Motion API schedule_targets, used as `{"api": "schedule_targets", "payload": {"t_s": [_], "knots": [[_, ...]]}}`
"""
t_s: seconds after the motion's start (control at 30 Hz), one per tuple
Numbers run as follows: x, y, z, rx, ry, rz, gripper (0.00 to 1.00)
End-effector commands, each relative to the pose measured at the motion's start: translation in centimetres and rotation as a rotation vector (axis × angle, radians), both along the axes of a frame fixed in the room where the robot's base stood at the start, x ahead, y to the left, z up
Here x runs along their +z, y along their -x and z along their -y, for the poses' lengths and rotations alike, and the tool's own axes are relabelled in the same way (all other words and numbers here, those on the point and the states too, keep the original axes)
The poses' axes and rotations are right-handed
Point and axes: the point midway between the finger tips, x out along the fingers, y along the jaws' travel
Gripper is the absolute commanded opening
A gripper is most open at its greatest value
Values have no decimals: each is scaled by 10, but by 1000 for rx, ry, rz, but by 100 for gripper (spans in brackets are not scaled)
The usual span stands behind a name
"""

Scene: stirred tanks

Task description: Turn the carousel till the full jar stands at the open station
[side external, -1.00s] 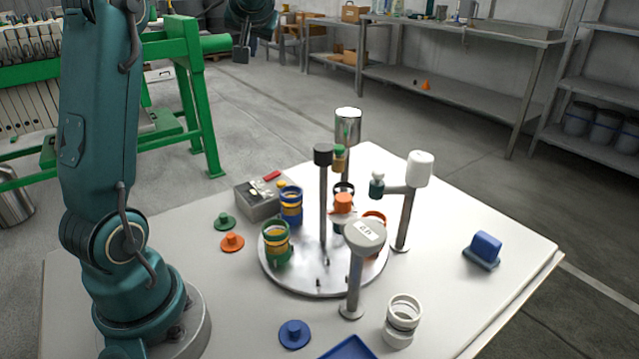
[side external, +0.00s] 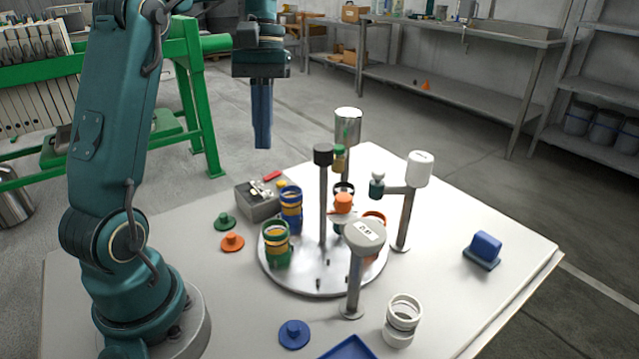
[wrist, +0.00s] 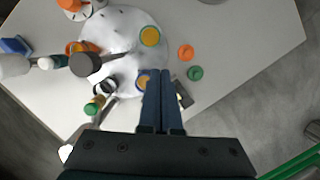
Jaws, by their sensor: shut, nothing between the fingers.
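The carousel, a round silver plate (side external: 300,280), lies on the white table and also shows in the wrist view (wrist: 124,62). A green-ringed jar with amber inside (side external: 277,246) stands at its left. A blue-ringed jar with amber (side external: 291,208) stands behind that, and an orange-ringed jar (side external: 375,222) at the right, partly hidden. A dark-capped post (side external: 323,155) rises from the plate. Stations on posts around it have a grey head (side external: 364,235), a white head (side external: 420,168) and a silver cylinder (side external: 348,125). My gripper (side external: 262,147) is shut and empty, pointing down, above and behind the blue-ringed jar.
Orange (side external: 232,242), green (side external: 224,221) and blue (side external: 294,334) knobbed lids lie on the table. A grey box (side external: 257,200) stands at the back left. A white ringed jar (side external: 402,318) and a blue block (side external: 484,250) are at the right. The right table corner is mostly clear.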

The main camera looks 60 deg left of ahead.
Motion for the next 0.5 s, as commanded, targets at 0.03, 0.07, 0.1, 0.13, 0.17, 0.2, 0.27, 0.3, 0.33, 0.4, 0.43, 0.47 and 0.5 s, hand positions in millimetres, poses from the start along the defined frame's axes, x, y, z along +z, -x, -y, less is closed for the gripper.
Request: {"api": "schedule_targets", "payload": {"t_s": [0.03, 0.07, 0.1, 0.13, 0.17, 0.2, 0.27, 0.3, 0.33, 0.4, 0.43, 0.47, 0.5], "knots": [[-10, 1, 1, -1, 3, -5, 0], [-14, 1, 1, -1, 3, -5, 0], [-20, 1, 1, -1, 2, -5, 0], [-25, 1, 1, -1, 2, -6, 0], [-32, 2, 1, -1, 3, -7, 0], [-42, 1, 1, -1, 2, -6, 0], [-52, 1, 1, -1, 2, -6, 0], [-61, 1, 1, 0, 2, -6, 0], [-66, 1, 0, 0, 2, -6, 0], [-74, 1, 0, 0, 0, -4, 0], [-76, 1, 0, 0, -1, -2, 0], [-79, 1, 0, 0, -1, -2, 0], [-81, 1, 1, 0, -1, -2, 0]]}}
